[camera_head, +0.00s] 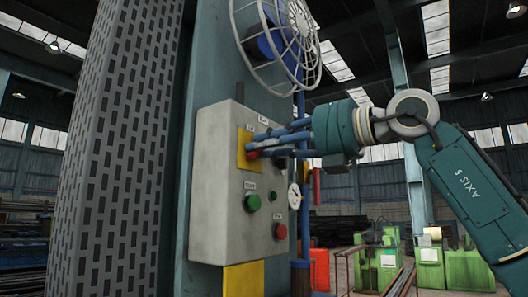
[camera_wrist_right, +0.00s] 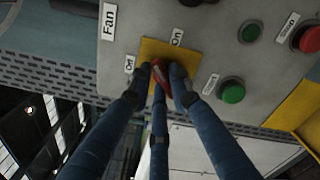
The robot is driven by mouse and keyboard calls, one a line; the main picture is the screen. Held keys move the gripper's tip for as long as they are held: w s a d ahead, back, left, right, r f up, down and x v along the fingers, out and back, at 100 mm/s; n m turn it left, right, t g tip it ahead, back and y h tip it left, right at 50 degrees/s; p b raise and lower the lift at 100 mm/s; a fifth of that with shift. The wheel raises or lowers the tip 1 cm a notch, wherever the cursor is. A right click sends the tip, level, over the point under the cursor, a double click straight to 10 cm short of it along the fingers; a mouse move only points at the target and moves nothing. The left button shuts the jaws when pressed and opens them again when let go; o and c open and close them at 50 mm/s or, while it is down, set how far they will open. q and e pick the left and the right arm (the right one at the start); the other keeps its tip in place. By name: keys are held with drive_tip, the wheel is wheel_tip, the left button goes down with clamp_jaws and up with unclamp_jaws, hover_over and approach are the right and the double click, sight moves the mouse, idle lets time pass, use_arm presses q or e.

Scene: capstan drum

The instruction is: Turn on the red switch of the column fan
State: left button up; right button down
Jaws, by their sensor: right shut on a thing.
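The column fan (camera_head: 292,42) has a round wire cage and hangs high on the teal column. Below it a grey control box (camera_head: 222,150) carries a yellow plate (camera_head: 242,138) with the red switch (camera_head: 253,155). My right gripper (camera_head: 252,149) reaches in from the right with its blue fingers at this plate. In the right wrist view the fingers are shut on the red switch (camera_wrist_right: 160,75), which shows between their tips. Labels "Fan", "Off" and "On" show around the plate. The fingers partly hide the switch, so I cannot tell its exact setting. My left gripper is not in view.
A green button (camera_head: 252,203) and a red button (camera_head: 280,232) sit lower on the same box. A grey perforated panel (camera_head: 118,150) stands at the left. Green machines (camera_head: 380,258) stand far back at the right. A blue pipe runs down beside the box.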

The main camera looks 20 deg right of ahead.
drive_tip(key=shift+w+d+f+m+b, duration=0.15)
drive_tip(key=shift+m+b, duration=0.55)
drive_tip(key=shift+m, duration=1.45)
drive_tip(key=shift+d+r+m+b, duration=0.1)
drive_tip(key=shift+m+b, duration=0.55)
drive_tip(key=shift+m, duration=1.5)
drive_tip(key=c, duration=1.6)
unclamp_jaws()
drive_tip(key=shift+o, duration=0.2)
drive_tip(key=shift+d, duration=0.1)
drive_tip(key=v, duration=1.2)
